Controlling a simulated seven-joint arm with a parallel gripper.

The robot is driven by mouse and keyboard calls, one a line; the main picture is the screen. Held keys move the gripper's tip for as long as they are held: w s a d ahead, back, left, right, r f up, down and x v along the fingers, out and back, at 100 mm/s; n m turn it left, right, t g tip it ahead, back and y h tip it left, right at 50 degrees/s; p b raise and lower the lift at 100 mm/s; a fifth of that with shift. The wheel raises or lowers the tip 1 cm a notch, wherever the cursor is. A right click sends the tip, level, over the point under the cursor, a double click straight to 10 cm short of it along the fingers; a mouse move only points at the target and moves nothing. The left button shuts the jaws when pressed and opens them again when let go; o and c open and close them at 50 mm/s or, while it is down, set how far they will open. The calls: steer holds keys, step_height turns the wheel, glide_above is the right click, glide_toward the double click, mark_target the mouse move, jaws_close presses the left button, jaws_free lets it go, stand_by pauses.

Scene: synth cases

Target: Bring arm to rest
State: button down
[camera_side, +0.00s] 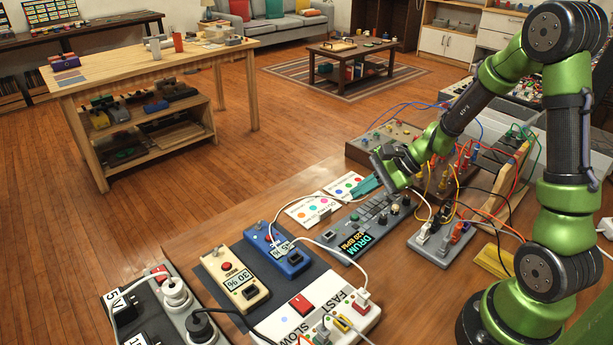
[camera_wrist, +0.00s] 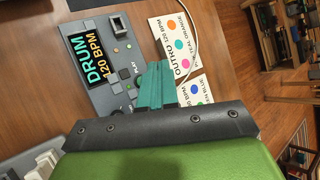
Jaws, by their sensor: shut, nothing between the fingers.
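My green arm reaches in from the right in the side view. My gripper (camera_side: 367,185) has teal fingers and hangs above the table, close to the drum machine and the cards. The fingers also show in the wrist view (camera_wrist: 155,82); they are together with nothing between them. The grey drum machine (camera_side: 372,219) reads "DRUM 120 BPM" and lies just below the gripper; it fills the upper left of the wrist view (camera_wrist: 120,50). A card with coloured dots (camera_wrist: 182,42), headed "OUTRO 120 BPM", lies beside it. Whether the fingers touch anything below cannot be told.
A blue pedal (camera_side: 290,262), a cream pedal (camera_side: 222,262) and a white FAST/SLOW box (camera_side: 345,318) stand on the table. Power strips (camera_side: 137,290) stand at the front left. A patch panel with many cables (camera_side: 400,135) stands behind the gripper. White cables cross the table.

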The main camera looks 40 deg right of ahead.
steer(key=shift+r, duration=0.75)
steer(key=s+a+r+n+h, duration=0.2)
steer(key=s+a+r+n, duration=0.2)
steer(key=s+r+n, duration=0.3)
steer(key=s+a+r+n+h, duration=0.2)
steer(key=s+a+r+n, duration=0.2)
steer(key=s+r+n, duration=0.3)
steer(key=shift+s+r+n, duration=0.3)
steer(key=shift+s+r, duration=0.2)
steer(key=shift+r, duration=0.15)
